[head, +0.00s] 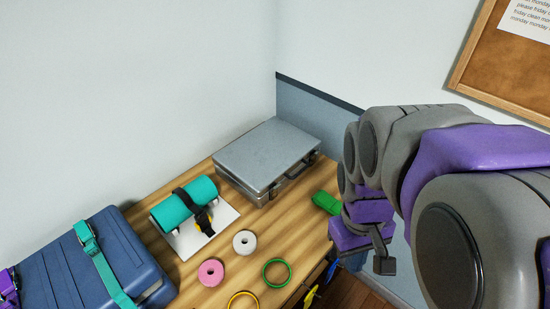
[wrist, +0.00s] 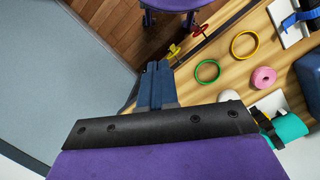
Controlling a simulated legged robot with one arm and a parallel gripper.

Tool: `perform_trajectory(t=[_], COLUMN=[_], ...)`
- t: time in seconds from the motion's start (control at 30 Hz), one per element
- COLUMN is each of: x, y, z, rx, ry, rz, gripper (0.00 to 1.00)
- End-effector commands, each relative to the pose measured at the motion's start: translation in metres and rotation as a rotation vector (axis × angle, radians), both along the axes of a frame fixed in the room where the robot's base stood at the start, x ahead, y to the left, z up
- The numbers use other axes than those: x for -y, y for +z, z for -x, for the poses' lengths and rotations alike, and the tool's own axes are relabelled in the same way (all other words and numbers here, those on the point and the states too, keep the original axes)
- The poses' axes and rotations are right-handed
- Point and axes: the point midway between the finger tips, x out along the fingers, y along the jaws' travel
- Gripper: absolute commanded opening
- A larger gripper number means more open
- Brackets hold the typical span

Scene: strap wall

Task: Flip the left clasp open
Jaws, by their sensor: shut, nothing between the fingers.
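The silver case (head: 262,152) lies closed at the back of the wooden table, in the corner, in the head view. Dark fittings and a handle show on its front side, but they are too small to tell the left clasp's state. My gripper (wrist: 157,68) is shut and empty in the wrist view, with its blue-grey fingers together. In the head view my arm comes in from the right, and its end is right of the case and apart from it, with the fingers mostly hidden. The wrist view does not show the case.
A green block (head: 326,202) lies near the case's front. A teal roll (head: 184,204) is strapped to a white plate. A white ring (head: 245,242), pink ring (head: 211,272), green ring (head: 277,272) and yellow ring (head: 243,301) lie nearer. A blue case (head: 75,268) stands left.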

Motion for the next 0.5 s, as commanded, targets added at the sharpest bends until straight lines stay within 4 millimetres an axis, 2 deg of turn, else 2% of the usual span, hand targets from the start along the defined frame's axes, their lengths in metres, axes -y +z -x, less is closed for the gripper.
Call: perform_trajectory(t=[0.03,0.23,0.5], x=[0.002,0.007,0.002], y=[0.013,0.04,0.061], z=[-0.018,-0.079,-0.159], rx=[-0.006,-0.044,-0.118], ry=[0.044,0.249,0.552], rz=[0.006,0.019,0.021], gripper=[0.0,0.0,0.0])
